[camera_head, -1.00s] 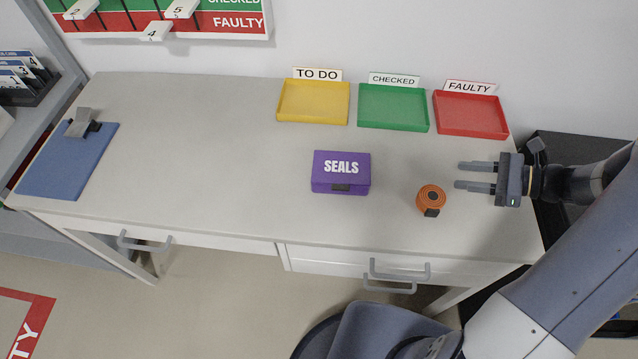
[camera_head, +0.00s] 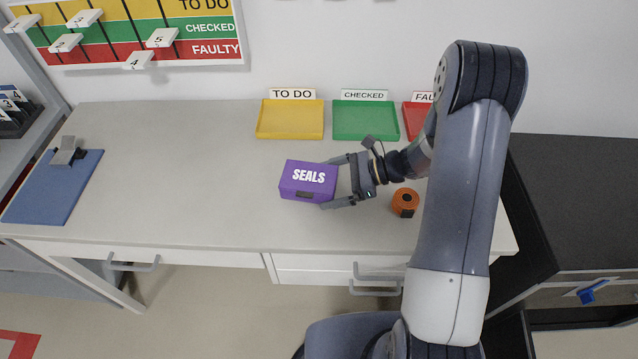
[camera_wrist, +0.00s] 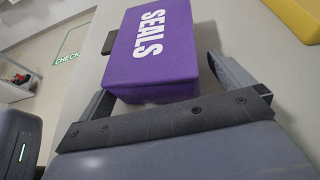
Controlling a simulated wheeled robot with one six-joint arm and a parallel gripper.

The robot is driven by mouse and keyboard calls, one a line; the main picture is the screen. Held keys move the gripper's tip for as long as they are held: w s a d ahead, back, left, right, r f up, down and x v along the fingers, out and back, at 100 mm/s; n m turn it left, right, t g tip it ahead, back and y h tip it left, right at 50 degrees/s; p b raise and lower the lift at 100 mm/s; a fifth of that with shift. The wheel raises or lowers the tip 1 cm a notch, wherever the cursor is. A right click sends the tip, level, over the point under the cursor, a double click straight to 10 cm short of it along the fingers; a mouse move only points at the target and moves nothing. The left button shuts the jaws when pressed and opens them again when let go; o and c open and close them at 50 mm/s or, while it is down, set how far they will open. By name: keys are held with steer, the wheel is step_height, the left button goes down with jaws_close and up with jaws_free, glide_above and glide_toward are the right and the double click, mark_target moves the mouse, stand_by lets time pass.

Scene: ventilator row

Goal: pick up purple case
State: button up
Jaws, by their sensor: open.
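The purple case (camera_head: 307,181), marked SEALS, sits on the white table, turned slightly. My gripper (camera_head: 334,183) is open at the case's right end, with one finger along its far side and one along its near side. In the wrist view the case (camera_wrist: 150,50) extends away from between the two fingers (camera_wrist: 162,92). I cannot tell whether either finger touches it.
An orange round object (camera_head: 405,201) stands just right of my gripper. Yellow (camera_head: 290,136), green (camera_head: 365,137) and partly hidden red (camera_head: 411,130) trays line the back. A blue clipboard (camera_head: 50,198) lies far left. The table (camera_head: 190,180) between is clear.

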steer(key=shift+a, duration=0.2)
steer(key=shift+f, duration=0.1)
steer(key=shift+c, duration=0.6)
steer(key=c, duration=0.8)
steer(key=shift+c, duration=0.2)
